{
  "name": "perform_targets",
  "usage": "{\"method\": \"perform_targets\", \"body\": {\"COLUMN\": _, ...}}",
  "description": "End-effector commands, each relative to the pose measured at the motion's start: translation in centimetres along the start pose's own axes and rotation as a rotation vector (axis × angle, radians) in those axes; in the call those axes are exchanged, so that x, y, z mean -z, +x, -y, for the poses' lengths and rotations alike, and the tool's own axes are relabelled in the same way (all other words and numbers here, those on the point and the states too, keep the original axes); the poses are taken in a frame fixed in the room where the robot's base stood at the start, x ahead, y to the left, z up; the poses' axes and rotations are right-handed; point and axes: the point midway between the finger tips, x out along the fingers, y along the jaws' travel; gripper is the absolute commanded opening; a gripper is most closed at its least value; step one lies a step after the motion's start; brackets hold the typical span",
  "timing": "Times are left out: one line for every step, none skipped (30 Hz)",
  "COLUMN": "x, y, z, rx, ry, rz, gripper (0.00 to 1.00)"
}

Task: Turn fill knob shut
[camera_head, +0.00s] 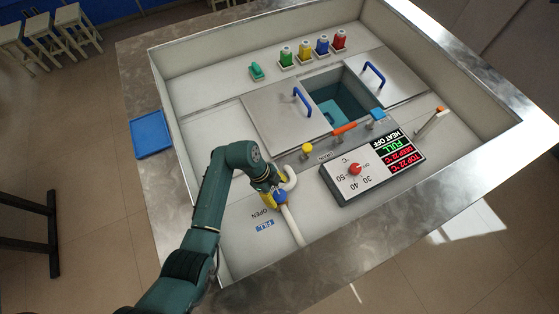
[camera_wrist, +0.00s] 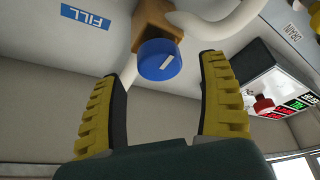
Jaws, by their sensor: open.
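In the head view the knob (camera_head: 280,196) shows just beside my gripper (camera_head: 271,193), which partly hides the valve. In the wrist view my gripper (camera_wrist: 165,70) is open. Its two yellow-ribbed fingers stand left and right of the knob, with visible gaps. The knob is not clasped. A blue FILL label (camera_wrist: 86,17) is near the valve.
A control panel (camera_head: 372,168) with a red dial reads HEAT OFF and FULL. A yellow knob (camera_head: 306,148), an orange handle (camera_head: 344,129) and an upright lever (camera_head: 430,122) stand nearby. Two lids with blue handles flank an open basin (camera_head: 350,80). Coloured bottles stand behind.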

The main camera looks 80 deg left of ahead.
Motion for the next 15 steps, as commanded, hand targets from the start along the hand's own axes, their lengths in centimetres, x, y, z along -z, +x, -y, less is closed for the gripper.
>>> {"method": "perform_targets", "body": {"x": 0.0, "y": -1.4, "z": 0.2, "rx": 0.006, "ry": 0.000, "rz": 0.001, "gripper": 0.76}}
{"method": "perform_targets", "body": {"x": 0.0, "y": -2.2, "z": 0.2, "rx": 0.006, "ry": 0.000, "rz": 0.001, "gripper": 0.76}}
{"method": "perform_targets", "body": {"x": -0.1, "y": -3.3, "z": 0.1, "rx": 0.006, "ry": -0.001, "rz": 0.002, "gripper": 0.76}}
{"method": "perform_targets", "body": {"x": -0.1, "y": -4.0, "z": 0.1, "rx": 0.005, "ry": 0.000, "rz": 0.002, "gripper": 0.76}}
{"method": "perform_targets", "body": {"x": -0.1, "y": -4.8, "z": 0.1, "rx": 0.004, "ry": 0.000, "rz": 0.001, "gripper": 0.76}}
{"method": "perform_targets", "body": {"x": -0.1, "y": -5.7, "z": 0.1, "rx": 0.004, "ry": 0.000, "rz": 0.002, "gripper": 0.76}}
{"method": "perform_targets", "body": {"x": -0.1, "y": -6.3, "z": 0.0, "rx": 0.003, "ry": -0.001, "rz": 0.002, "gripper": 0.76}}
{"method": "perform_targets", "body": {"x": -0.1, "y": -6.9, "z": 0.0, "rx": 0.003, "ry": -0.001, "rz": 0.002, "gripper": 0.76}}
{"method": "perform_targets", "body": {"x": -0.1, "y": -7.5, "z": 0.1, "rx": 0.002, "ry": -0.001, "rz": 0.001, "gripper": 0.76}}
{"method": "perform_targets", "body": {"x": -0.1, "y": -7.9, "z": 0.0, "rx": 0.001, "ry": -0.001, "rz": 0.001, "gripper": 0.76}}
{"method": "perform_targets", "body": {"x": 0.0, "y": -8.3, "z": 0.0, "rx": 0.001, "ry": -0.001, "rz": 0.001, "gripper": 0.76}}
{"method": "perform_targets", "body": {"x": 0.0, "y": -8.7, "z": 0.0, "rx": 0.000, "ry": -0.001, "rz": 0.001, "gripper": 0.76}}
{"method": "perform_targets", "body": {"x": 0.0, "y": -8.8, "z": 0.0, "rx": -0.001, "ry": -0.001, "rz": 0.001, "gripper": 0.76}}
{"method": "perform_targets", "body": {"x": 0.0, "y": -9.0, "z": -0.1, "rx": -0.001, "ry": -0.001, "rz": 0.001, "gripper": 0.76}}
{"method": "perform_targets", "body": {"x": 0.0, "y": -9.1, "z": -0.1, "rx": -0.002, "ry": -0.001, "rz": 0.001, "gripper": 0.76}}
